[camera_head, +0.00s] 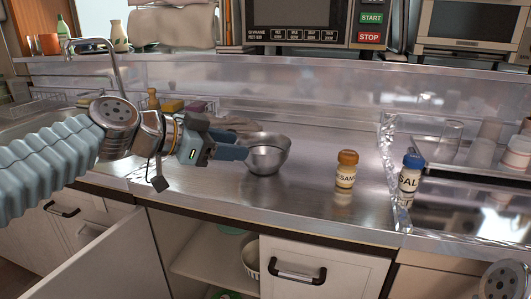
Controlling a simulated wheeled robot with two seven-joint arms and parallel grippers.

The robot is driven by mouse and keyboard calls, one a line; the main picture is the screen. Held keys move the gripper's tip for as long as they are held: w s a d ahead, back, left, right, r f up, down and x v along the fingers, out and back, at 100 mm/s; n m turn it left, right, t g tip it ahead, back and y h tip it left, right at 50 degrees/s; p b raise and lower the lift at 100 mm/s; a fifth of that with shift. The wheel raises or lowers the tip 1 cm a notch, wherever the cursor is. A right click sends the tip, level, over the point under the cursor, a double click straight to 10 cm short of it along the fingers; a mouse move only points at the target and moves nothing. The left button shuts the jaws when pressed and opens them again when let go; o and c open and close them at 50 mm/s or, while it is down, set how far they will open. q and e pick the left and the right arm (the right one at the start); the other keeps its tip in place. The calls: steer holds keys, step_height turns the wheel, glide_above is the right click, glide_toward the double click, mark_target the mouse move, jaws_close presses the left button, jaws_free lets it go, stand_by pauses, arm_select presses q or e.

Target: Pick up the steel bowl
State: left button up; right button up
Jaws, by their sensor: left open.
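The steel bowl (267,157) stands upright on the steel counter, left of the middle. My left gripper (240,148) reaches in from the left with its fingers at the bowl's left side and rim. The jaws are open. I cannot tell whether a finger touches the bowl or lies over its rim. The bowl's left edge is partly hidden by the fingers. My right gripper is not in view.
A jar with an orange lid (346,170) and a blue-capped salt shaker (410,174) stand to the right on the counter (305,185). A clear tray of glasses (448,136) is further right. Below, a cupboard stands open.

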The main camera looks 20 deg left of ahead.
mark_target(278, 153)
arm_select(q)
steer(key=p+x, duration=0.1)
steer(key=x, duration=0.9)
steer(key=shift+d+f, duration=0.1)
steer(key=shift+f, duration=0.1)
jaws_close()
